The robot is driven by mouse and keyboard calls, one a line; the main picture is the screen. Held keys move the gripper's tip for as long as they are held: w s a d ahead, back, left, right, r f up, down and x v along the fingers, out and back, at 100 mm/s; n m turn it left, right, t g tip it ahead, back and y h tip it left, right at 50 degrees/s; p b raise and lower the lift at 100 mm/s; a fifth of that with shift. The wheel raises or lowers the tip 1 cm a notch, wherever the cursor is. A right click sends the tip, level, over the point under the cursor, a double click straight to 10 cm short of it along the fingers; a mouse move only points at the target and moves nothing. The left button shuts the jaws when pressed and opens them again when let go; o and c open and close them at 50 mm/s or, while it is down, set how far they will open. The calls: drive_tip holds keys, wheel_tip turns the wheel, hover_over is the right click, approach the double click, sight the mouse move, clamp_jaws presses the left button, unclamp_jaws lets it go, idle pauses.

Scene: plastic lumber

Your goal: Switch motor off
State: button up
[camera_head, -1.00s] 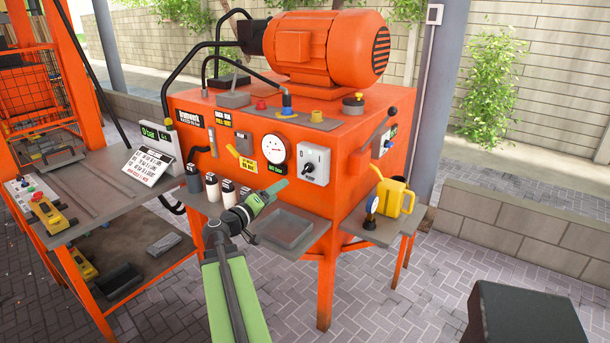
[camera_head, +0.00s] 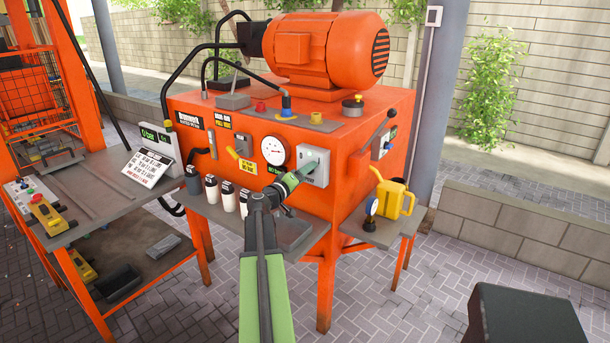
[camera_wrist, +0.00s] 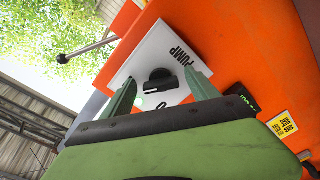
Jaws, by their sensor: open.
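The orange motor (camera_head: 328,48) sits on top of the orange machine cabinet (camera_head: 350,165). A grey switch box marked PUMP is on the cabinet front (camera_head: 313,155). In the wrist view the switch box (camera_wrist: 172,60) has a black rotary knob (camera_wrist: 160,82) with a white pointer line. My gripper (camera_head: 312,168) is in front of the switch box and hides the knob in the head view. In the wrist view my gripper (camera_wrist: 162,97) is open, with its green fingers on either side of the knob. I cannot tell whether they touch it.
A round gauge (camera_head: 276,149) is left of the switch box. A grey tray (camera_head: 290,232) is on the shelf below, partly hidden by my arm. A lever (camera_head: 380,130) is on the cabinet's right side, above a yellow oil can (camera_head: 394,195).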

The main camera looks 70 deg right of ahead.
drive_tip(key=c, duration=1.4)
drive_tip(key=shift+o, duration=0.2)
drive_tip(key=shift+n, duration=0.3)
drive_tip(key=n, duration=1.3)
drive_tip(key=shift+a+r, duration=0.1)
drive_tip(key=shift+r, duration=0.1)
drive_tip(key=shift+n, duration=0.3)
